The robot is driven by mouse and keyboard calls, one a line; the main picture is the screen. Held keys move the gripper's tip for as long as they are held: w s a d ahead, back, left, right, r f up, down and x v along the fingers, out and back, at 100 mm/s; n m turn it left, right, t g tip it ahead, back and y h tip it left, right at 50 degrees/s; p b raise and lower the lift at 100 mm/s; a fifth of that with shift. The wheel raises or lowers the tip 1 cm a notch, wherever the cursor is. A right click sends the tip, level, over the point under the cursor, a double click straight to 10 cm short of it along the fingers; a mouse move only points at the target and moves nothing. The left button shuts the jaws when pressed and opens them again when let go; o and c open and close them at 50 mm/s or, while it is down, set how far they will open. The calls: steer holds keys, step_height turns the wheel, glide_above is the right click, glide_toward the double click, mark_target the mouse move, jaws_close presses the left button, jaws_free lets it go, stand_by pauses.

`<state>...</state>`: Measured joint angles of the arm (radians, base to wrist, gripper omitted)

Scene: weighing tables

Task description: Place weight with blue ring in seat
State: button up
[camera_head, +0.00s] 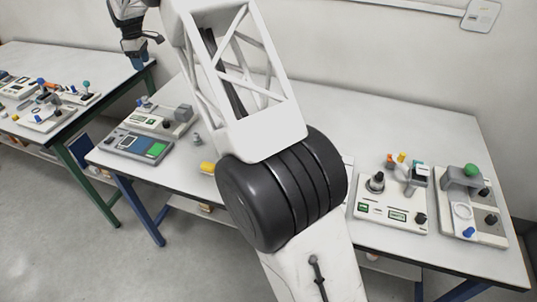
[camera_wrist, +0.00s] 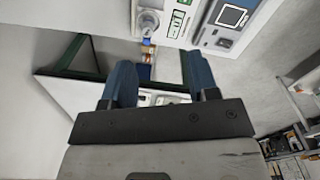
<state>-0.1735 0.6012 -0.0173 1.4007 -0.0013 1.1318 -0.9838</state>
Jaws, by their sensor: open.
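A small grey weight-like piece (camera_head: 196,138) stands on the near table, too small to show a ring colour. The seat cannot be told for sure. My gripper (camera_head: 138,48) is at the upper left in the head view, above the far end of the near table. In the wrist view my gripper (camera_wrist: 161,78) shows two blue fingers spread apart with nothing between them. My arm hides the middle of the near table.
The near table (camera_head: 420,120) carries a grey-blue panel (camera_head: 135,143), a yellow piece (camera_head: 207,168), a white device with displays (camera_head: 395,213) and a device with a green knob (camera_head: 471,170). Another table (camera_head: 60,58) with several devices stands left. The near table's back is clear.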

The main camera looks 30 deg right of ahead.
steer(key=s+d+r+m, duration=0.2)
steer(key=s+d+r, duration=0.25)
steer(key=s, duration=0.65)
steer(key=s+d+r+m+t, duration=0.1)
steer(key=s+d+r+m, duration=0.15)
steer(key=s+r, duration=0.6)
steer(key=s+d+r+m, duration=0.2)
steer(key=s+d, duration=0.3)
steer(key=s, duration=0.9)
steer(key=s+d+f+m, duration=0.2)
steer(key=s, duration=1)
steer(key=s+d+f+m+t, duration=0.1)
steer(key=s+d+f+m, duration=0.1)
steer(key=s, duration=1)
steer(key=s+d+f+m, duration=0.2)
steer(key=s+f+m, duration=0.1)
steer(key=s, duration=1)
steer(key=shift+f, duration=0.75)
